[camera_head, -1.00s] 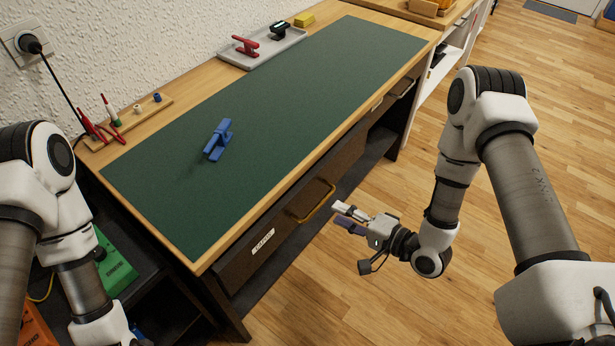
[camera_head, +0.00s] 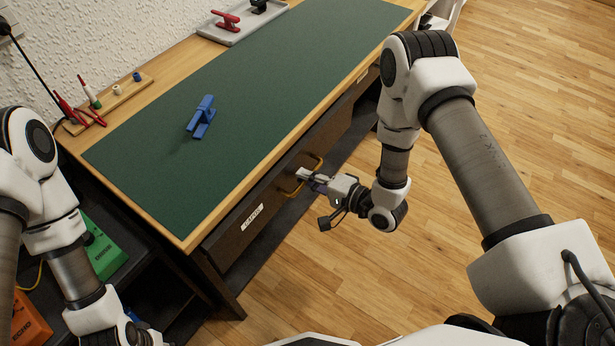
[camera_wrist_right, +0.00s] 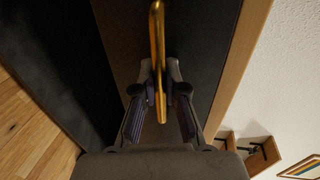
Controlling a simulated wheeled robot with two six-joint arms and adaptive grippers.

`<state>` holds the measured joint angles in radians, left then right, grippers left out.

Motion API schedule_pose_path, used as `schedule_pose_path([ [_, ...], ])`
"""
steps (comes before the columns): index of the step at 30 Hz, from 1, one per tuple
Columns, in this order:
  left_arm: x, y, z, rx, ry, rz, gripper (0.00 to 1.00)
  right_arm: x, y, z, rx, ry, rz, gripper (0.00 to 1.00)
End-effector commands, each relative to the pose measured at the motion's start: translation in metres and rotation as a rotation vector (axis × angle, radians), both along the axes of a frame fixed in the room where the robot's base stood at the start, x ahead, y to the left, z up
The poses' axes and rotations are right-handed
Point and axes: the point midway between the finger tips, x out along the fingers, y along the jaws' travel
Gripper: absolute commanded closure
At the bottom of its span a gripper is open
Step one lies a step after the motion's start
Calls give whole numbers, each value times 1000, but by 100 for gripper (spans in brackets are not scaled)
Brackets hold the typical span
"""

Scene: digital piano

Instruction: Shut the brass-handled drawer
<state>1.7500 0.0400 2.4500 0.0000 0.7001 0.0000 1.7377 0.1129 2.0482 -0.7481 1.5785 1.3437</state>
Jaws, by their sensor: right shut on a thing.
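The dark drawer (camera_head: 228,243) under the bench top has a brass handle (camera_head: 317,160) and a white label. How far its front stands out from the bench I cannot tell. My right gripper (camera_head: 304,175) is at this handle, in front of the drawer. In the right wrist view the brass handle (camera_wrist_right: 158,30) runs between the two fingers of my right gripper (camera_wrist_right: 158,72), which are shut on it. My left arm shows at the lower left, but its fingers are out of the picture.
The bench top carries a green mat (camera_head: 270,90) with a blue clamp-like object (camera_head: 201,117) on it. A grey tray (camera_head: 245,30) with a red object stands behind. A green case (camera_head: 103,255) and an orange case (camera_head: 30,320) are at the left. The wooden floor at right is clear.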

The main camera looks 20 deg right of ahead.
Motion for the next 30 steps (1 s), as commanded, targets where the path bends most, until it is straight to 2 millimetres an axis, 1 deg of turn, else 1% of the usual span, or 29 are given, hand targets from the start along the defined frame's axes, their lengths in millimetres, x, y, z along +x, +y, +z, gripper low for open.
schedule_pose_path([
  [2, 0, 0, -2, 0, 0, 0, 63, 5, 4, -1, -1, 0, 2, 100],
  [6, 0, 0, -8, 0, 0, 0, 63, 23, 19, -2, -3, -3, 5, 100],
  [9, 0, 0, -10, 0, 0, 0, 63, 33, 27, -2, -2, -1, 4, 100],
  [12, 0, 0, -10, 0, 0, 0, 63, 36, 29, -1, -1, 1, 0, 100],
  [18, 0, 0, -9, 0, 0, 0, 63, 37, 29, 0, 0, -1, 0, 100],
  [19, 0, 0, -9, 0, 0, 0, 63, 37, 29, 0, 0, -1, 0, 82],
  [21, 0, 0, -9, 0, 0, 0, 63, 37, 28, 0, 0, -1, 0, 63],
  [30, 0, 0, -9, 0, 0, 0, 63, 36, 28, 0, 0, 0, 0, 63],
])
